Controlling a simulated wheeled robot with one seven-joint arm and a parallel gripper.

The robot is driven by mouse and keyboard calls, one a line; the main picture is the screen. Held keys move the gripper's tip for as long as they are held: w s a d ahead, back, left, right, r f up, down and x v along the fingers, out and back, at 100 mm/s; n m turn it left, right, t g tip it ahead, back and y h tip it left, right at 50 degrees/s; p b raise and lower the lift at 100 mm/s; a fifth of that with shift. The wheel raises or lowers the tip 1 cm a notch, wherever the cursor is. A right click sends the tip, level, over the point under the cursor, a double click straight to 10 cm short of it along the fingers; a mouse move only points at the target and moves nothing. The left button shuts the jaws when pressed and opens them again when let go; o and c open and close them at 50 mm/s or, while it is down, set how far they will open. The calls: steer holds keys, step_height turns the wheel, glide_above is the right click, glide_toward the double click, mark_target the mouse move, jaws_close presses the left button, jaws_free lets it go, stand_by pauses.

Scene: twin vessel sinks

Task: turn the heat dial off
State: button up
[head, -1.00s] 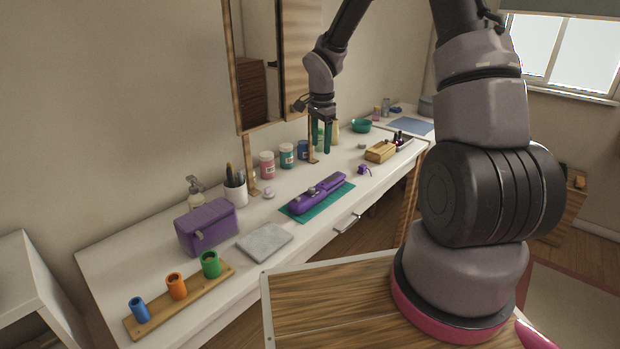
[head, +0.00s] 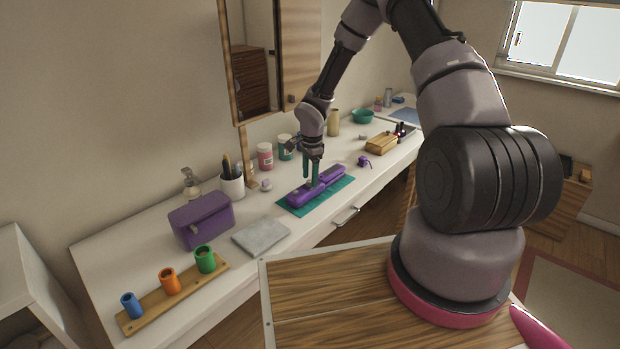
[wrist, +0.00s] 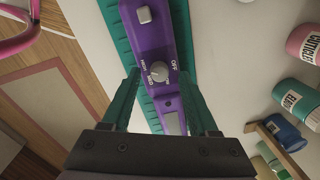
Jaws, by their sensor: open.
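The purple hair iron (head: 318,186) lies on a teal mat (head: 297,210) on the white counter. Its round grey heat dial (wrist: 158,72) shows in the wrist view, with the printed words OFF and MED and other marks around it. A square light button (wrist: 144,15) sits farther up the purple body. My gripper (head: 313,177) points down over the iron. Its teal fingers are apart, one on each side of the purple body in the wrist view (wrist: 160,100), with the dial between and just beyond them. I cannot tell whether the fingers touch anything.
Jars (head: 265,156) stand behind the iron, by the mirror. A grey slab (head: 261,237), a purple box (head: 201,220) and a wooden rack of coloured cups (head: 172,297) lie to the left. A wooden box (head: 381,143) lies to the right.

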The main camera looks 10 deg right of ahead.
steer(key=shift+f, duration=0.4)
jaws_close()
